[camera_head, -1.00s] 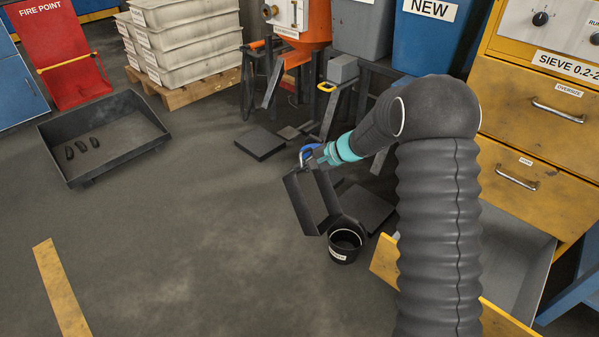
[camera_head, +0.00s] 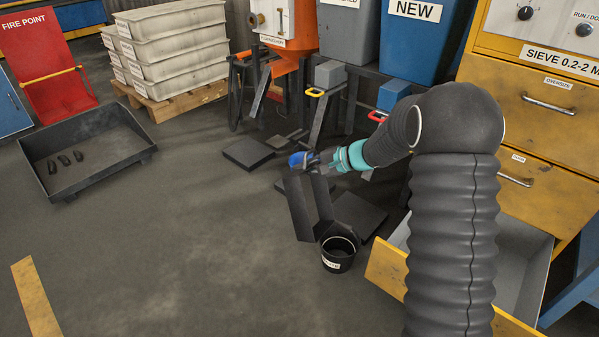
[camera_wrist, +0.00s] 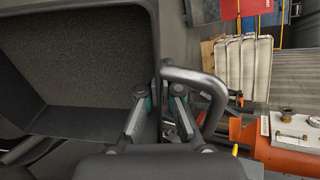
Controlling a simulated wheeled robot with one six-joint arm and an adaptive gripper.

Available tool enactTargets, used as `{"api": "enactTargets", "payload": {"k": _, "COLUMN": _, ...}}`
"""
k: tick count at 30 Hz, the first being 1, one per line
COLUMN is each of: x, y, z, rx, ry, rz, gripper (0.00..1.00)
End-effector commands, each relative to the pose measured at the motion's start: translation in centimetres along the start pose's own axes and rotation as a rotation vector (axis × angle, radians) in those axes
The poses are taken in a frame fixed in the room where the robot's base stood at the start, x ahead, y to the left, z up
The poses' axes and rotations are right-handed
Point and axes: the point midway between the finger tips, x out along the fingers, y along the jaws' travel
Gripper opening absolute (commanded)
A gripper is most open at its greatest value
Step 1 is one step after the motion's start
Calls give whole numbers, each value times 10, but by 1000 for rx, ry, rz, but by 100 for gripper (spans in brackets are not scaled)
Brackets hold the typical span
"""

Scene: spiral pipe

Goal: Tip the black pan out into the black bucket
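The black pan (camera_head: 310,208) hangs steeply tilted from my gripper (camera_head: 318,161), its lower end at the rim of the black bucket (camera_head: 338,259). The bucket stands upright on the floor with a white label; its inside is mostly hidden. In the wrist view the pan (camera_wrist: 60,125) fills the left side, with a dark, grainy area inside; I cannot tell whether that is material or bare surface. The bucket is not clear in the wrist view.
A yellow-fronted drawer (camera_head: 395,268) stands open right of the bucket. Dark flat plates (camera_head: 248,153) lie on the floor behind. A large black tray (camera_head: 85,150) with several dark pieces lies left.

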Motion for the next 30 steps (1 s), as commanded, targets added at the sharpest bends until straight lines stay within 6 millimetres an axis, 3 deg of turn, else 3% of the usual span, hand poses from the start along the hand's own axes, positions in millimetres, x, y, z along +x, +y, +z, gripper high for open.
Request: {"api": "enactTargets", "payload": {"k": 30, "x": -51, "y": 3, "z": 0, "rx": -7, "ry": -84, "rz": -229, "gripper": 0}}
